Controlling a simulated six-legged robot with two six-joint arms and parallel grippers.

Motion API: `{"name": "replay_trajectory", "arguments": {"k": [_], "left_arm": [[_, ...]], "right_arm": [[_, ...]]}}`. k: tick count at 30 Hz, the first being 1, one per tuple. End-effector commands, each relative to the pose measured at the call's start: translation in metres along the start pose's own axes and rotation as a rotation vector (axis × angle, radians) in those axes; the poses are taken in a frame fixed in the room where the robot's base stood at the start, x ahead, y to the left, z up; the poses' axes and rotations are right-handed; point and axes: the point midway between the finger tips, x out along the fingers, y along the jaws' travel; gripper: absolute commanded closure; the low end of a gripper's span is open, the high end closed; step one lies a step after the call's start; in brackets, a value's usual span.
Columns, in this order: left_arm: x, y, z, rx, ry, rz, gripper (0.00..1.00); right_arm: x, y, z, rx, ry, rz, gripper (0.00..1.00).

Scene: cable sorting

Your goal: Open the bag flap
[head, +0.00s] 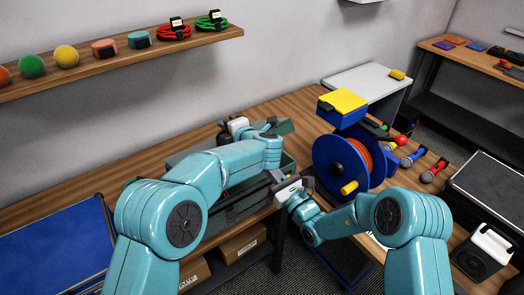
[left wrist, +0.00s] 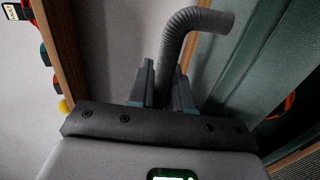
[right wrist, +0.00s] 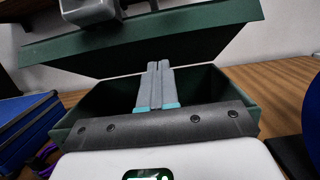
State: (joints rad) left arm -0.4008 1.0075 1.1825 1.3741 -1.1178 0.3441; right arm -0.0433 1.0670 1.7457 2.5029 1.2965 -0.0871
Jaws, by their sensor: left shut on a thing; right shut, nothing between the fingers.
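The bag is a dark green box (head: 245,208) on the wooden workbench, partly hidden behind my left arm. Its flap (right wrist: 150,38) is raised and tilted above the open dark inside in the right wrist view. My left gripper (left wrist: 164,75) is shut on a grey ribbed curved handle (left wrist: 198,18) beside the green flap. In the head view its white housing shows at the far side of the bag. My right gripper (right wrist: 160,66) is shut and empty at the bag's near side, its fingers pointing towards the opening.
A blue cable reel (head: 330,160) stands right of the bag, with a yellow-topped blue box (head: 343,103) behind it. A wall shelf (head: 110,62) with balls and coiled cables is above left. A blue mat (head: 60,245) lies at left. Microphones (head: 435,170) lie at right.

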Motion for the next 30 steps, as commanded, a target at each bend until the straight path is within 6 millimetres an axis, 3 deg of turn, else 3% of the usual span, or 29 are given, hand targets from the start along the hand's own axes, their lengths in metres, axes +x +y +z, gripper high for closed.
{"name": "replay_trajectory", "arguments": {"k": [3,9,24,30], "left_arm": [[0.001,-0.001,-0.001,0.000,0.002,-0.002,1.00],[0.001,-0.001,-0.001,0.000,0.002,-0.002,1.00],[0.001,-0.001,-0.001,0.000,0.002,-0.002,1.00],[0.001,-0.001,-0.001,0.000,0.002,-0.003,1.00]], "right_arm": [[0.025,0.002,0.000,-0.001,-0.002,0.003,1.00],[0.044,0.001,0.021,-0.001,-0.001,0.003,1.00],[0.051,0.000,0.028,0.000,0.001,0.002,1.00],[0.062,0.001,0.041,-0.001,-0.002,0.002,1.00]]}}
